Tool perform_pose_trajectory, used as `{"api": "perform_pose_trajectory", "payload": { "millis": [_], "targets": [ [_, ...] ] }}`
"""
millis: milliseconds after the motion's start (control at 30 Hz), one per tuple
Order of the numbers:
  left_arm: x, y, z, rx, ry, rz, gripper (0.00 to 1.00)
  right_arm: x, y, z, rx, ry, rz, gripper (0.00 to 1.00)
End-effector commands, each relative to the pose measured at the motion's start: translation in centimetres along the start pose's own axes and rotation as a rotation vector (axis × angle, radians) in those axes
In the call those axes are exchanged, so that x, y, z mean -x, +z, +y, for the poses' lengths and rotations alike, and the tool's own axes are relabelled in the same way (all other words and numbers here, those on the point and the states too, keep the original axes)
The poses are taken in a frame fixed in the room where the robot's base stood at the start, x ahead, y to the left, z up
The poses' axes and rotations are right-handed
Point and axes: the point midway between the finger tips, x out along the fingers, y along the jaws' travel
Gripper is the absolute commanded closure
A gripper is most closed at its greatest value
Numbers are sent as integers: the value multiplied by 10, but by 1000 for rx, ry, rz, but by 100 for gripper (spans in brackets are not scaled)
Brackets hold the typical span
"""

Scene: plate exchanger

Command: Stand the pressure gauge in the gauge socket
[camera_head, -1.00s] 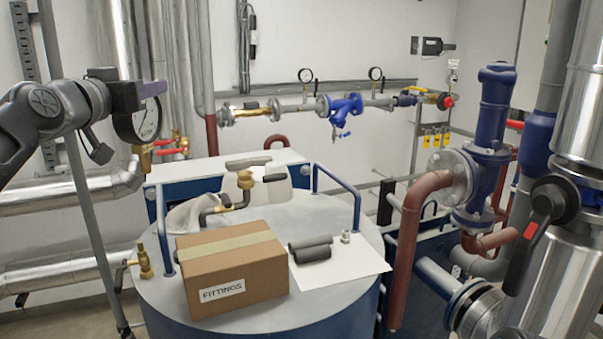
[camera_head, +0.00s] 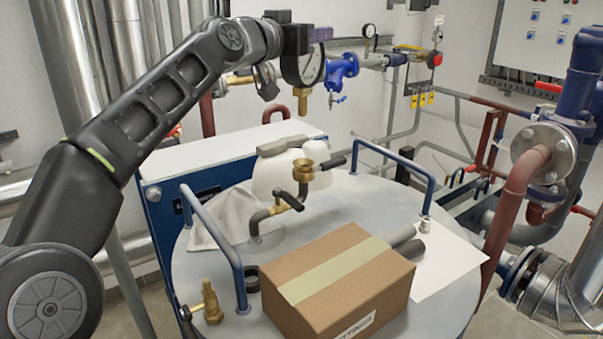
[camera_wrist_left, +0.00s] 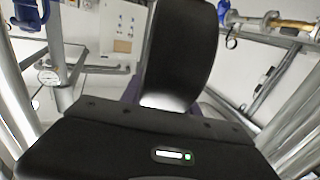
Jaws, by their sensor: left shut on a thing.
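My left gripper (camera_head: 297,38) is shut on the pressure gauge (camera_head: 308,68), gripping it near its top. The gauge is a round black-rimmed dial with a brass stem pointing down, roughly upright. The gauge socket (camera_head: 304,167) is a brass cup on a bent pipe with a dark valve lever, rising from the tank top. The stem end hangs clear above the socket, nearly in line with it in the head view; the depth offset cannot be told. In the left wrist view the dark rounded body of the gauge (camera_wrist_left: 180,50) fills the middle; the socket is hidden there.
A cardboard box (camera_head: 335,285) sits on the tank top in front of the socket. Blue handrails (camera_head: 408,160) stand at the tank's sides. A grey cloth (camera_head: 225,220) and white container (camera_head: 272,178) lie near the socket. Blue wall valve (camera_head: 342,72) is behind the gauge.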

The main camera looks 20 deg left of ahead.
Motion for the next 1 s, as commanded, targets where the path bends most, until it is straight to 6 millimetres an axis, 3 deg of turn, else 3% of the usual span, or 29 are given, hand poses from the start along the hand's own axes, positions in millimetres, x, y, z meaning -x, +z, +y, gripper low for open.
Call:
{"api": "perform_pose_trajectory", "payload": {
  "millis": [467, 867, 1000],
  "targets": [
    [1, 0, 0, 0, 0, 4, 100, 0, 0, 0, -1, 0, 1, 64],
    [1, 51, 0, 2, -2, 0, 100, 0, 0, 0, 0, 0, 1, 64],
    [0, 59, 1, 0, 3, 4, 100, 1, 0, 0, -1, 0, 0, 64]
  ]
}}
